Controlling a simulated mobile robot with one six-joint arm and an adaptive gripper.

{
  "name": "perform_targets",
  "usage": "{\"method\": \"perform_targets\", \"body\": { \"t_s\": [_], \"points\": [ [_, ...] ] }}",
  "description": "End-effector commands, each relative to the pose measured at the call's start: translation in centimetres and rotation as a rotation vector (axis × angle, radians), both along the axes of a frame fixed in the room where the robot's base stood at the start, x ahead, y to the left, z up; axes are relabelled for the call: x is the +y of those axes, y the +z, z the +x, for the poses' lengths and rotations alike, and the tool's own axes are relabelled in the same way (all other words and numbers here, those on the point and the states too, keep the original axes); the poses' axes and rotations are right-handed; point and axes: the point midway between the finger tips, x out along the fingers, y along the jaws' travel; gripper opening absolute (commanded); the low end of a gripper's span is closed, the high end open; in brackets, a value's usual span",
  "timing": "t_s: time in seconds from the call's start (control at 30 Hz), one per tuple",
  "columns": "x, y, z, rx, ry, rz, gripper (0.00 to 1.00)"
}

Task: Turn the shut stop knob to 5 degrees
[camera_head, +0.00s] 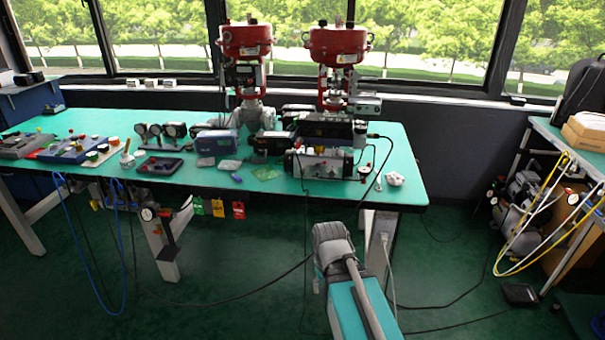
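I cannot make out the shut stop knob or its angle at this size. A silver and black device (320,163), perhaps the valve positioner, sits near the front right edge of the green bench (405,172). It has small fittings and cables, but its markings are too small to read. My grey and teal arm rises at the bottom centre, in front of the bench and apart from the device. No gripper fingers can be seen, so my gripper is not in view.
Two red actuators (247,40) (338,46) stand behind the device. Gauges (174,130) and panels (68,150) cover the bench's left side. Blue hoses (92,262) and dark cables hang to the floor. A side table (570,143) with yellow hoses (535,215) stands right.

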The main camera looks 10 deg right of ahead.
Motion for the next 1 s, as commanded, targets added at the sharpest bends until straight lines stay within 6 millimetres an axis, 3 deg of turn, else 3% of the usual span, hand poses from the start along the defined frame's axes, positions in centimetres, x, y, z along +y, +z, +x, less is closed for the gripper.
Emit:
{"method": "perform_targets", "body": {
  "t_s": [0.13,0.2,0.27,0.47,0.67,1.0],
  "points": [
    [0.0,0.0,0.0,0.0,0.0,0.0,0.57],
    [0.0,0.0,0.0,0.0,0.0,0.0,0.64],
    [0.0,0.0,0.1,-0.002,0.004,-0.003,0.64],
    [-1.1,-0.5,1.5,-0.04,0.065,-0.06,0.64],
    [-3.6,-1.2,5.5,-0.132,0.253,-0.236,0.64],
    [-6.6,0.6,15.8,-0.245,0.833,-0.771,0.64]
  ]
}}
